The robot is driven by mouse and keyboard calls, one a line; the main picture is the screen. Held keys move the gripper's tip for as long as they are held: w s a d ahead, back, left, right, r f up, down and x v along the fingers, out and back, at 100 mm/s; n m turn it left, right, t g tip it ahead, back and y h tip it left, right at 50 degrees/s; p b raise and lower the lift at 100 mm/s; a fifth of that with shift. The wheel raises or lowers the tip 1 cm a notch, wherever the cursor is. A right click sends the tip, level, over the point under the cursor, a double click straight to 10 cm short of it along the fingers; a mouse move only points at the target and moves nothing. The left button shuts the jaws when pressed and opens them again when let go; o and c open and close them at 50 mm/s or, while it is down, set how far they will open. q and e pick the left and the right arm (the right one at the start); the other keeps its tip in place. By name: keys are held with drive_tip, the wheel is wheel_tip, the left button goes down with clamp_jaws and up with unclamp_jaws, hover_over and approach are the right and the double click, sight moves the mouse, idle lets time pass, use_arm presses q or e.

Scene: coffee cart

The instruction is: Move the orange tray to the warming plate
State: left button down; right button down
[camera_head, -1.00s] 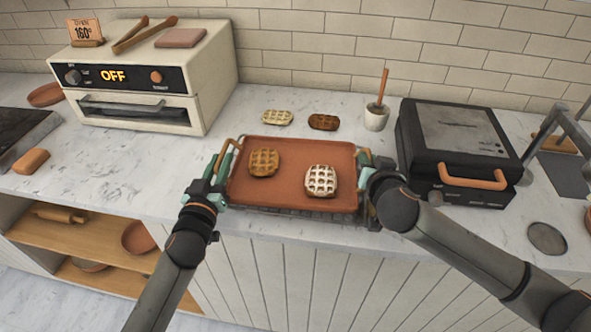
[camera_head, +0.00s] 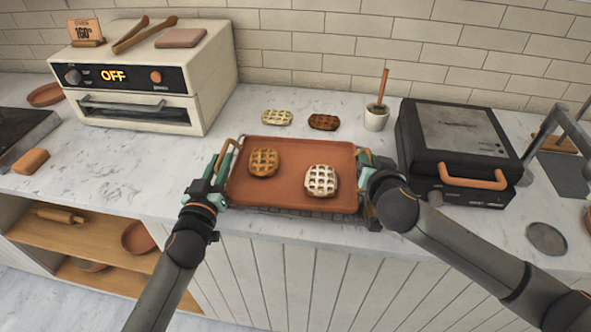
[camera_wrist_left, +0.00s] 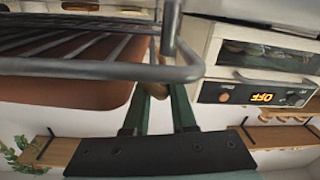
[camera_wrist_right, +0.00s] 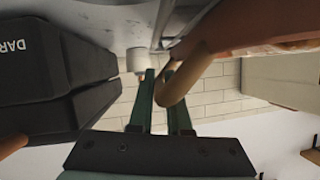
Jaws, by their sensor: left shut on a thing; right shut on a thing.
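The orange tray (camera_head: 292,198) is level at the front edge of the counter, carrying a brown waffle (camera_head: 264,162) and a pale, white-topped waffle (camera_head: 321,180). A wire rack (camera_head: 300,213) shows under its front edge and in the left wrist view (camera_wrist_left: 95,68). My left gripper (camera_head: 218,178) is shut on the tray's left handle; its fingers (camera_wrist_left: 160,88) flank a tan bar. My right gripper (camera_head: 370,165) is shut on the right handle (camera_wrist_right: 185,75), partly hidden by my wrist. A dark flat plate (camera_head: 22,128) lies at the far left; I cannot tell whether it is the warming plate.
The oven (camera_head: 150,85) reads OFF at back left. A black waffle iron (camera_head: 455,140) stands close right of the tray. Two waffles (camera_head: 278,117) (camera_head: 323,122) and a white pot (camera_head: 376,117) are behind. An orange block (camera_head: 31,161) lies left. Counter between block and tray is clear.

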use_arm(q)
drive_tip(key=shift+a+f, duration=0.1)
drive_tip(key=shift+a, duration=0.2)
use_arm(e)
drive_tip(key=shift+d+r, duration=0.1)
drive_tip(key=shift+d, duration=0.3)
